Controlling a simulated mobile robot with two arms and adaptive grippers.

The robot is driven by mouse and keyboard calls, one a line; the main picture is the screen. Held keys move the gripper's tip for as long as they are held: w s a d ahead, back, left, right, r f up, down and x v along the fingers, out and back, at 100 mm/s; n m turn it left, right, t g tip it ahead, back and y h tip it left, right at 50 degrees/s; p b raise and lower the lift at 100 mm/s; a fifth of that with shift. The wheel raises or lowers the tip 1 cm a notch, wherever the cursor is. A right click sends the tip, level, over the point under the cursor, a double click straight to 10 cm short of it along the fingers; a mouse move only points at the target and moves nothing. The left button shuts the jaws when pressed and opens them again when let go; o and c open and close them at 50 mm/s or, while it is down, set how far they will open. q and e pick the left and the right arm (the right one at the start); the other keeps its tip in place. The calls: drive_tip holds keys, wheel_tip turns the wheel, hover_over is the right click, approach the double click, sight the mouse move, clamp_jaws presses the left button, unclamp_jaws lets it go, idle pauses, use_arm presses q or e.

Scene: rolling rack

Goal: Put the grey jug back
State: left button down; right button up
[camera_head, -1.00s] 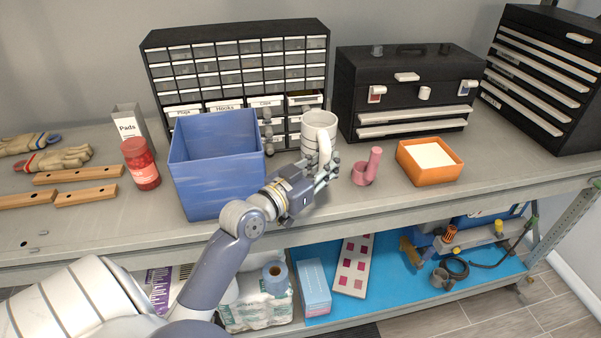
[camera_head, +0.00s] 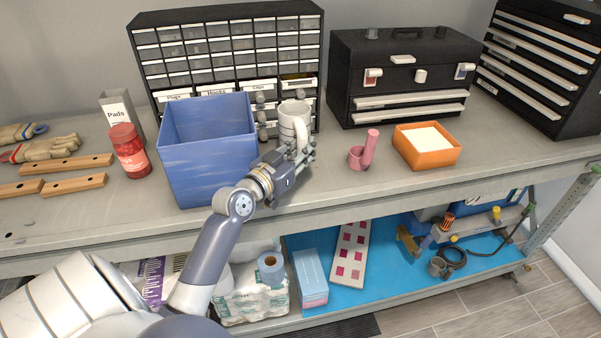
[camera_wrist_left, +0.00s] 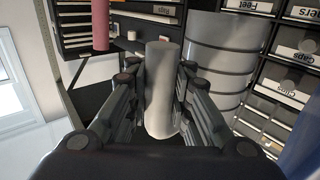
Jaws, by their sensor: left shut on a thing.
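The grey jug (camera_head: 293,118) is a pale, ringed cylinder with a side handle, upright at the bench (camera_head: 332,185) between the blue bin and the pink holder. My left gripper (camera_head: 307,156) is shut on its handle (camera_wrist_left: 160,90). In the left wrist view the handle stands between the two fingers, and the jug's ringed body (camera_wrist_left: 220,55) is just behind it. The gripper hides the jug's lower part, so I cannot tell whether its base touches the bench. My right gripper is not in view.
The blue bin (camera_head: 208,165) stands close on the left. A drawer cabinet (camera_head: 228,50) with small drawers is behind. A pink holder (camera_head: 364,152) and an orange tray (camera_head: 427,160) stand to the right, before a black toolbox (camera_head: 404,80). A red jar (camera_head: 129,152) is at left.

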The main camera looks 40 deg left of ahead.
use_arm(q)
wheel_tip(320, 180, down, 4)
drive_tip(key=shift+r, duration=0.25)
wheel_tip(320, 180, down, 3)
drive_tip(key=shift+f+b, duration=0.15)
drive_tip(key=shift+b, duration=0.3)
drive_tip(key=shift+f, duration=0.15)
drive_tip(key=shift+f, duration=0.2)
drive_tip(key=c, duration=1.4)
unclamp_jaws()
drive_tip(key=shift+c, duration=0.2)
drive_tip(key=shift+r, duration=0.2)
